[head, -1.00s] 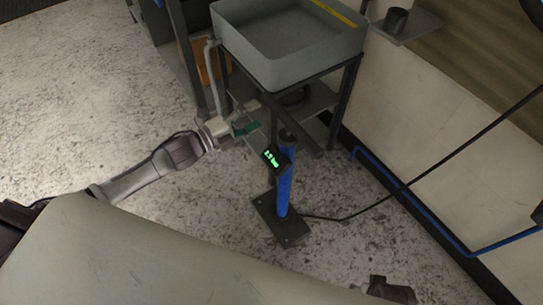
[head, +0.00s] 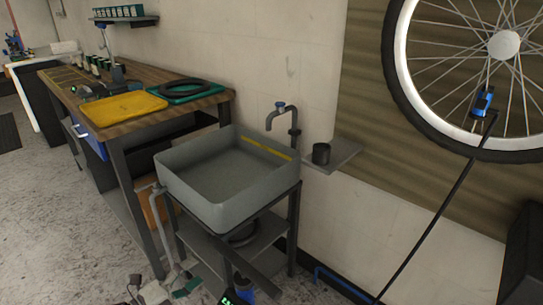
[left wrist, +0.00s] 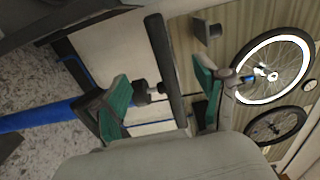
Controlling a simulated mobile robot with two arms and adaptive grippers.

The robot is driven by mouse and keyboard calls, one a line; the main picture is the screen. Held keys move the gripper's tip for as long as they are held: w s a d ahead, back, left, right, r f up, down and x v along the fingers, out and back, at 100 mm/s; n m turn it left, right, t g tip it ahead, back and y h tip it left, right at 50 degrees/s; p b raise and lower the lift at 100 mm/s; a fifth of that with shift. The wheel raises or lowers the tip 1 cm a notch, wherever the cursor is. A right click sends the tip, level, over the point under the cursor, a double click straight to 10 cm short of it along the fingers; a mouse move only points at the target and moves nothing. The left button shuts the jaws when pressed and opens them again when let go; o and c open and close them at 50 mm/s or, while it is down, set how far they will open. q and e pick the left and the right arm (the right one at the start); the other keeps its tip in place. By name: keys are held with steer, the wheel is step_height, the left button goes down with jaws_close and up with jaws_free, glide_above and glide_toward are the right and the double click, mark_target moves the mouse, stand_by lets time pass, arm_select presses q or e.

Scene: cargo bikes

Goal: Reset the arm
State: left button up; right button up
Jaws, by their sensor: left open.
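My left gripper (head: 184,284) shows at the bottom edge of the head view, beside the sink stand. In the left wrist view its two green-padded fingers (left wrist: 162,92) are spread open. The black handle bar (left wrist: 160,50) of a floor pump appears between the fingers. I cannot tell whether they touch it; nothing is clamped. The pump's blue barrel (left wrist: 38,114) runs to the left in that view. My right gripper is not in view.
A grey sink (head: 225,205) stands on a metal frame. A workbench (head: 130,128) with a yellow tray (head: 123,108) is at left. A bike wheel (head: 503,45) hangs on the wall, with a black hose (head: 430,225) from its blue valve clip (head: 483,101).

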arm_select(q)
steer(key=s+f+n+g+y, duration=0.3)
steer(key=s+f+n+y, duration=0.25)
steer(key=f+n, duration=0.5)
steer(key=s+f+n+g+y, duration=0.3)
steer(key=s+f+n+y, duration=0.3)
steer(key=f, duration=0.7)
steer(key=s+d+f+n+g, duration=0.2)
steer(key=s+f+n+g, duration=0.1)
steer(key=s, duration=0.4)
steer(key=s+d+f+n+g, duration=0.1)
steer(key=s+f+n+g, duration=0.15)
steer(key=s, duration=0.35)
steer(key=s+a+f+g+p, duration=0.1)
steer(key=s+p, duration=0.7)
steer(key=s, duration=0.1)
steer(key=s+a+f+g+p, duration=0.1)
steer(key=s+f+p, duration=0.1)
steer(key=s+p, duration=0.6)
steer(key=shift+s+a+n+h+p, duration=0.3)
steer(key=shift+s+a+n+h, duration=0.1)
steer(key=shift+s, duration=0.65)
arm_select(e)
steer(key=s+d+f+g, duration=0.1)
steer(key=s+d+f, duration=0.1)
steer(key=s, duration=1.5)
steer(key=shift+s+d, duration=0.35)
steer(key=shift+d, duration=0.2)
